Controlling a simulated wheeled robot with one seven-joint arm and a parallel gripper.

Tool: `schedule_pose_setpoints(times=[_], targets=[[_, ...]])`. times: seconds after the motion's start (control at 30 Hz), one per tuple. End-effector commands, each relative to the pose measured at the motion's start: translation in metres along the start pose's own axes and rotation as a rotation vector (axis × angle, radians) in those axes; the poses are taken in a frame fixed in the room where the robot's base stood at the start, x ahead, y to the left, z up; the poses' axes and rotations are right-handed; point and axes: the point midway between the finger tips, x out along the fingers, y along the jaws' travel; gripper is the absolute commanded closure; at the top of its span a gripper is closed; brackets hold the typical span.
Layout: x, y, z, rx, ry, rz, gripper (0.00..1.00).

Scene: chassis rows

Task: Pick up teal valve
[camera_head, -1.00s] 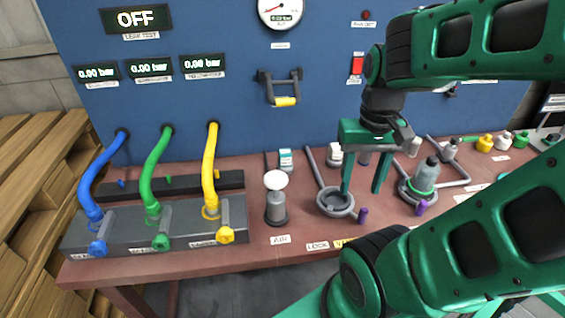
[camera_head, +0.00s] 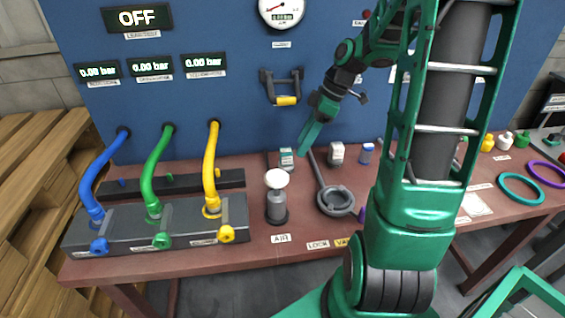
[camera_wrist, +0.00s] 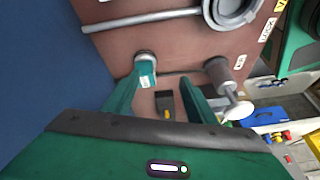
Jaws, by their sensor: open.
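The teal valve (camera_head: 286,159) is a small teal piece with a pale label, standing at the back of the bench near the blue panel. In the wrist view the valve (camera_wrist: 146,70) lies beyond the fingertips, nearer the left finger. My gripper (camera_head: 307,142) is tilted, its fingers pointing down and left, close to the right of the valve in the head view. In the wrist view my gripper (camera_wrist: 160,82) is open, with nothing held between its fingers. Contact between the left finger and the valve cannot be told.
A grey post with a white knob (camera_head: 276,190) stands just in front of the valve. A grey ring holder (camera_head: 336,202) is to the right. White (camera_head: 336,153) and blue (camera_head: 367,152) pieces stand along the back. The hose manifold (camera_head: 160,230) fills the left; the blue panel (camera_head: 230,100) rises behind.

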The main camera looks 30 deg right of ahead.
Motion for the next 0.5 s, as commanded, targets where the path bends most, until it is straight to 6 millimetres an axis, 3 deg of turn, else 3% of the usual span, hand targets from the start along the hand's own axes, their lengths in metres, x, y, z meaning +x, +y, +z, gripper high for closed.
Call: schedule_pose_setpoints(times=[0.2, 0.37, 0.5], targets=[[0.012, 0.027, -0.013, -0.219, 0.115, -0.020, 0.48], [0.016, 0.033, -0.017, -0.284, 0.150, -0.022, 0.48], [0.032, 0.032, -0.020, -0.292, 0.155, -0.024, 0.48]])
